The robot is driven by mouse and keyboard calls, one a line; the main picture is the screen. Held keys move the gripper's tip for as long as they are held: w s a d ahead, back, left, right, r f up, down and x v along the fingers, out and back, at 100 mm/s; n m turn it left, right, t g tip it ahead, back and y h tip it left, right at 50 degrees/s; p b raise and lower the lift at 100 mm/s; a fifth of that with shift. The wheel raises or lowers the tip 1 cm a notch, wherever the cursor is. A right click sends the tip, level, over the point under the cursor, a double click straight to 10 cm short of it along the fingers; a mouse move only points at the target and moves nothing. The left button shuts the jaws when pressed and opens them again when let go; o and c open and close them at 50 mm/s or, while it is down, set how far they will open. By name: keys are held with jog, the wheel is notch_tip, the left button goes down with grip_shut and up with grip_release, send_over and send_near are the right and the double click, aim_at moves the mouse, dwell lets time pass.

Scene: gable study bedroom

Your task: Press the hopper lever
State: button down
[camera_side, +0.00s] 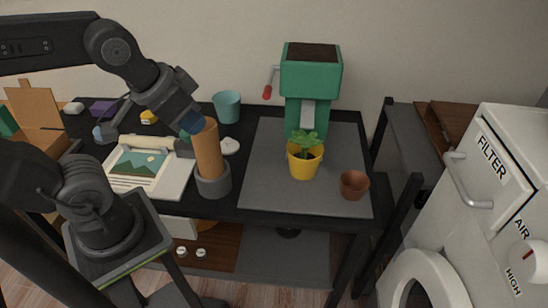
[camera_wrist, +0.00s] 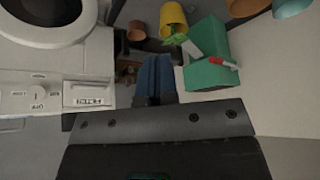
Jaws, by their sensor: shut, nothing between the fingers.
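The green hopper (camera_side: 311,75) stands upright on a grey mat, with dark contents in its top and a pale chute (camera_side: 308,113) on its front. Its lever (camera_side: 268,92), a thin metal arm with a red grip, sticks out on the left side. The lever also shows in the wrist view (camera_wrist: 222,63), against the green hopper (camera_wrist: 207,72). A yellow pot (camera_side: 304,166) with a leafy plant stands below the chute. My gripper (camera_side: 191,124) is well left of the lever, its blue fingers partly hidden by a tan cylinder. In the wrist view its fingers (camera_wrist: 155,72) are together and empty.
The tan cylinder (camera_side: 207,150) stands in a grey holder (camera_side: 213,181) close to my gripper. A teal cup (camera_side: 227,106) stands between my gripper and the hopper. A small terracotta pot (camera_side: 354,184) is at the mat's right. A white machine (camera_side: 490,190) stands farther right.

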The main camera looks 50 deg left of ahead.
jog(key=shift+w, duration=0.1)
notch_tip(320, 180, up, 7)
jog(key=n+g+h, duration=0.2)
jog(key=n+g, duration=0.2)
jog(key=n, duration=2.3)
send_over(266, 89)
jog(key=s+a, duration=0.2)
jog(key=shift+s+a+r, duration=0.1)
jog(key=shift+r, duration=0.1)
jog(key=x, duration=1.4)
jog(key=shift+a, duration=0.25)
